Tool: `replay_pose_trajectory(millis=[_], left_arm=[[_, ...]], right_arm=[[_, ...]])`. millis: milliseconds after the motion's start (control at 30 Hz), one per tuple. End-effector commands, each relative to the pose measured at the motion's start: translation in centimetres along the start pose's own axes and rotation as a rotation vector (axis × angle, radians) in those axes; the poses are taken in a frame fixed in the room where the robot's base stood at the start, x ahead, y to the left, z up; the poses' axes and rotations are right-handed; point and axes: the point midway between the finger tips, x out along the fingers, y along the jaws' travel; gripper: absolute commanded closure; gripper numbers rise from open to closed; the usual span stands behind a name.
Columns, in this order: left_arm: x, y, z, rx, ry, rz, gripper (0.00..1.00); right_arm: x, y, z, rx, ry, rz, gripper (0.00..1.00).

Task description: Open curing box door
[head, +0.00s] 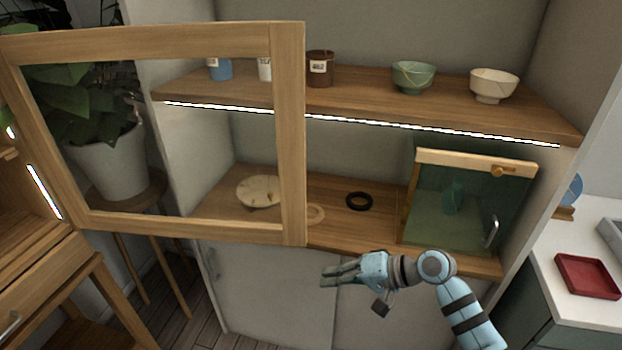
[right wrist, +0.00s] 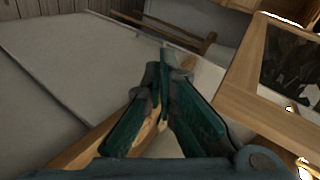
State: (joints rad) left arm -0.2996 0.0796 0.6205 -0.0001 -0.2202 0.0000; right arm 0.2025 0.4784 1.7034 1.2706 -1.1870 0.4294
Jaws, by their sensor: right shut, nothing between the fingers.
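The curing box (head: 450,205) is a green see-through box with a pale wooden top bar, on the right of the lower shelf. A metal handle (head: 491,231) sits at the right of its front, and a small wooden latch (head: 502,171) is on the top bar. The front panel looks shut. A green item inside shows dimly through it. My right gripper (head: 325,275) is shut and empty, in front of the cabinet below the shelf edge, left of the box and apart from it. Its shut fingers also show in the right wrist view (right wrist: 165,85). My left gripper is out of view.
A large wood-framed door (head: 288,130) stands open at the left. The upper shelf (head: 450,118) holds jars and two bowls. A plate (head: 258,191) and a dark ring (head: 358,201) lie on the lower shelf. A red tray (head: 587,275) is on the right counter.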

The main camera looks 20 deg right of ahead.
Motion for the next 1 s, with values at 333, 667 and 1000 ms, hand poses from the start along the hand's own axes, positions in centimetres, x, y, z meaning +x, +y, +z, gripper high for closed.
replay_pose_trajectory(millis=[333, 667, 1000], left_arm=[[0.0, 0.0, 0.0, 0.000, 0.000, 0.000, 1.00], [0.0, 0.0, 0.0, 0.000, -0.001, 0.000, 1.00], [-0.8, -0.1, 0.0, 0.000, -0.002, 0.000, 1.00]], right_arm=[[-9.2, -11.5, -15.9, 0.418, 0.142, -0.482, 1.00], [-4.6, -14.0, -17.1, 0.422, 0.138, -0.491, 1.00], [-1.3, -16.4, -15.9, 0.417, 0.139, -0.483, 1.00]])
